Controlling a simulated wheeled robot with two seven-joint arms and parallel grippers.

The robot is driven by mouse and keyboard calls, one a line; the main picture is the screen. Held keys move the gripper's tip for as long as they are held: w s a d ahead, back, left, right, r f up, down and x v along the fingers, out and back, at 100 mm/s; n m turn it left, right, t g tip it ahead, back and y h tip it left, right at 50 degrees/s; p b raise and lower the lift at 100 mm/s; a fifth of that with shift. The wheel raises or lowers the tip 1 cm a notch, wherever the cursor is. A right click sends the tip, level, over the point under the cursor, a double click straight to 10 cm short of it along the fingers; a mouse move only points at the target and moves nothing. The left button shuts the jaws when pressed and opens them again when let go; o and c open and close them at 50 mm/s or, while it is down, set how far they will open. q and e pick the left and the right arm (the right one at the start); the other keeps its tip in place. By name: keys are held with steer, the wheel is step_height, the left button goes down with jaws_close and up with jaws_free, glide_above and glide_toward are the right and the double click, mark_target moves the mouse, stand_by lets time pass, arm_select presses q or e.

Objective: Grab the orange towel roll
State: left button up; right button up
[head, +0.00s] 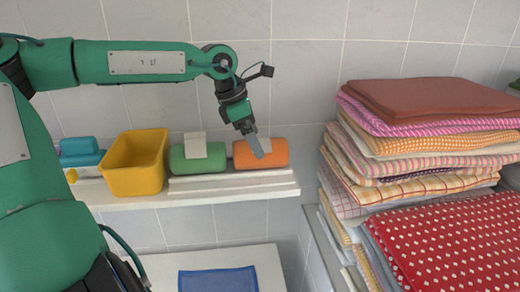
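The orange towel roll (277,153) lies on its side on a white wall shelf, at the right end of the row. A pale band or tag shows on it, partly behind my gripper. My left gripper (257,150) comes down from above and overlaps the roll's left half in the head view. Its fingers look like one grey piece from this side, so their gap is hidden. I cannot tell whether they touch the roll. My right gripper is not in view.
A green roll (207,162) with a pale tag lies just left of the orange one. A yellow bin (134,166) and blue items (80,152) stand further left on the shelf (232,190). A tall stack of folded cloths (420,145) stands at right. A blue tray (218,281) lies below.

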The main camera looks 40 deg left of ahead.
arm_select(q)
steer(key=shift+p+x, duration=0.6)
steer(key=shift+x, duration=1)
steer(key=shift+a, duration=0.1)
steer(key=c, duration=1.1)
